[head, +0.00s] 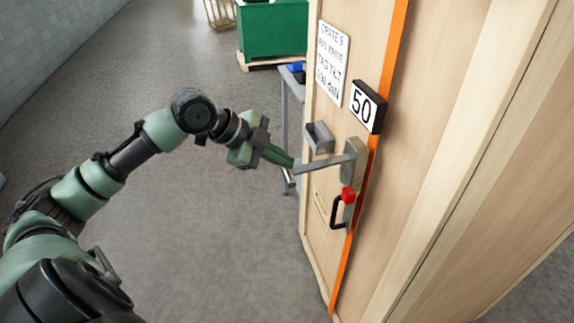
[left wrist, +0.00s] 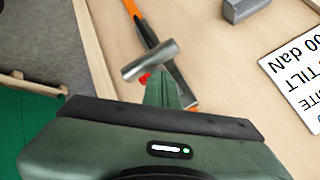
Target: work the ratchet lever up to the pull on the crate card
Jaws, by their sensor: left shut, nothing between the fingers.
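The ratchet (head: 354,160) sits on the orange strap (head: 371,165) down the wooden crate's face. Its grey lever (head: 325,163) sticks out to the left, roughly level. My left gripper (head: 291,162) is shut and empty, its fingertips at the lever's outer end; I cannot tell whether they touch. In the left wrist view the lever's round grip (left wrist: 150,60) lies just beyond the fingers (left wrist: 165,92). The card (head: 332,64) mentions crate 9, tag tilt and a pull in daN; its first digit is unclear. The display (head: 367,106) reads 50. My right gripper is out of view.
A grey block (head: 318,137) juts from the crate (head: 440,180) above the lever. A red piece (head: 348,195) and a black handle (head: 337,213) sit below the ratchet. A table (head: 291,85) and green crate (head: 273,30) stand behind. Floor to the left is clear.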

